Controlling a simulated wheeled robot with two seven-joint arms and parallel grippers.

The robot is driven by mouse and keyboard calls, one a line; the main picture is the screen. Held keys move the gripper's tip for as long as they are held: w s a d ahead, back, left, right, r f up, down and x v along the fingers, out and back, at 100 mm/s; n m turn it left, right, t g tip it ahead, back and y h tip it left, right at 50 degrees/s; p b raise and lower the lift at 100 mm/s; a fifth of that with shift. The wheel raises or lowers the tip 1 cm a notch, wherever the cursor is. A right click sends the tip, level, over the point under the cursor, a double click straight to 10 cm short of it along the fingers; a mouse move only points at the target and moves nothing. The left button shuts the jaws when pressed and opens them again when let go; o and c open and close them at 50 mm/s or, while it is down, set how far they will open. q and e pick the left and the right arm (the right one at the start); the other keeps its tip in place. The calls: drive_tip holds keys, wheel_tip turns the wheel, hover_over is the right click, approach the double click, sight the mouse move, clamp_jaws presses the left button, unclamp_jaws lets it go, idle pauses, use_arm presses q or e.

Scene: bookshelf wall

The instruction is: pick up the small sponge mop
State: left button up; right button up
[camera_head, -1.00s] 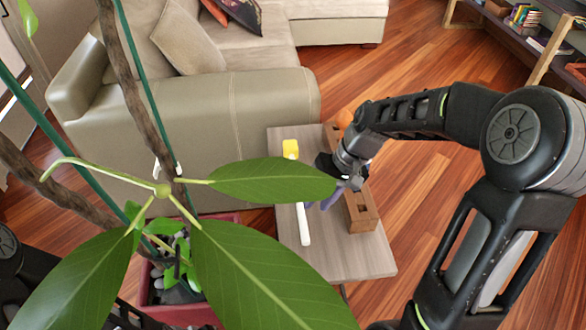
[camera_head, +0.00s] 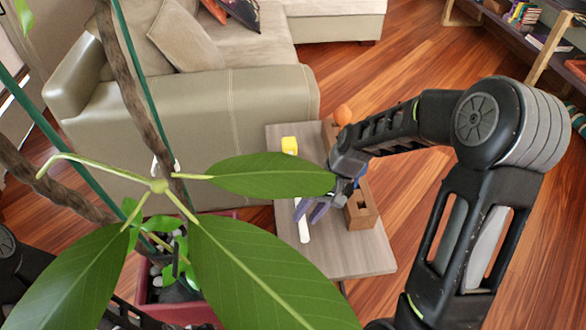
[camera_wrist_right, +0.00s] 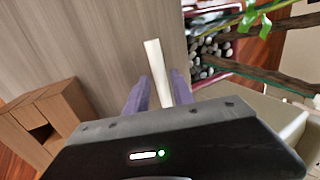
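The small sponge mop lies on the wood-grain table (camera_head: 370,262), with its yellow sponge head (camera_head: 289,145) at the far end and its white handle (camera_head: 303,230) toward me. A leaf hides the middle of the handle in the head view. My right gripper (camera_head: 308,212) is over the handle with its purple fingers spread. In the right wrist view the handle (camera_wrist_right: 154,62) runs between the two open fingertips (camera_wrist_right: 158,84); I cannot tell whether they touch it. My left gripper is not in view.
A brown wooden block (camera_head: 360,213) with openings stands on the table right of the mop. A plant leaf (camera_head: 270,177) and red planter (camera_head: 205,312) are in front. A sofa (camera_head: 240,110) stands behind.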

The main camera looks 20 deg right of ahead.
drive_tip(key=shift+a+f, duration=0.2)
drive_tip(key=shift+f, duration=0.25)
drive_tip(key=shift+s, duration=0.1)
drive_tip(key=shift+s+a+f, duration=0.1)
drive_tip(key=shift+a+f, duration=0.05)
drive_tip(key=shift+f, duration=0.05)
drive_tip(key=shift+c, duration=0.4)
drive_tip(key=shift+a, duration=0.1)
clamp_jaws()
